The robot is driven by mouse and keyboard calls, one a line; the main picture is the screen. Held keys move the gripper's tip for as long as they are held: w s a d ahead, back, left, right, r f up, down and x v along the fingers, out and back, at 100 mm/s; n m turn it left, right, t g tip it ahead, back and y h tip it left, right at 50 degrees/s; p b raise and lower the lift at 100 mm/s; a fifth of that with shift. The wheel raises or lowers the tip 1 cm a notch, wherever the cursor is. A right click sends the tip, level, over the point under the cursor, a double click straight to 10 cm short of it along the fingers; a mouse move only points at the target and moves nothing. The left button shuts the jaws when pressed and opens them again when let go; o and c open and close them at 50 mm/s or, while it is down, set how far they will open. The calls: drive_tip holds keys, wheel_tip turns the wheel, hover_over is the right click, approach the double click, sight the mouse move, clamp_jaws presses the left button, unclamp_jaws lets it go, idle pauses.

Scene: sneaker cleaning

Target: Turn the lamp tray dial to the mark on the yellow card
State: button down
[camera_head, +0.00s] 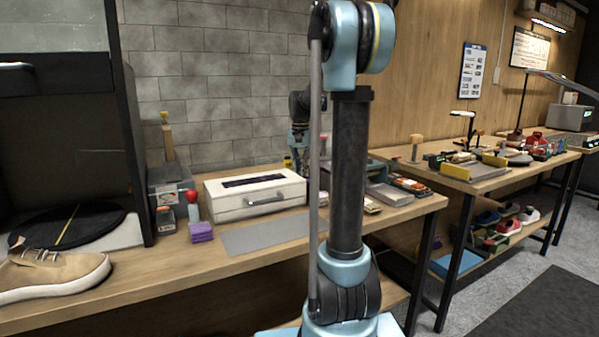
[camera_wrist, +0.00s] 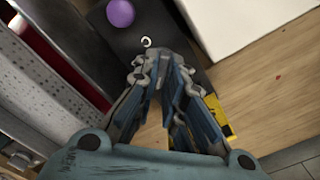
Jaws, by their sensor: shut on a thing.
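My gripper (camera_wrist: 155,66) points down at a dark unit (camera_wrist: 177,12), which I take for the lamp tray's control box. Its fingers are closed together at the tips on the dial, which they almost wholly hide. The dial's pointer angle cannot be read. A small white ring (camera_wrist: 146,42) and a purple round knob or lamp (camera_wrist: 120,13) show on the dark face just beyond the fingertips. The yellow card (camera_wrist: 217,114) with black marks lies right of the fingers, partly covered by them; its mark is not readable. In the head view my arm hides most of this spot.
A white drawer box (camera_head: 255,196) stands close beside the work spot; its white side also shows in the wrist view (camera_wrist: 235,25). A grey perforated metal piece (camera_wrist: 45,75) is close on the left. A grey mat (camera_head: 265,235), purple blocks (camera_head: 201,232) and a sneaker (camera_head: 55,276) are on the bench.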

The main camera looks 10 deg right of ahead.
drive_tip(key=shift+m, duration=1.1)
drive_tip(key=c, duration=1.7)
unclamp_jaws()
wheel_tip(320, 180, up, 12)
drive_tip(key=shift+f, duration=0.1)
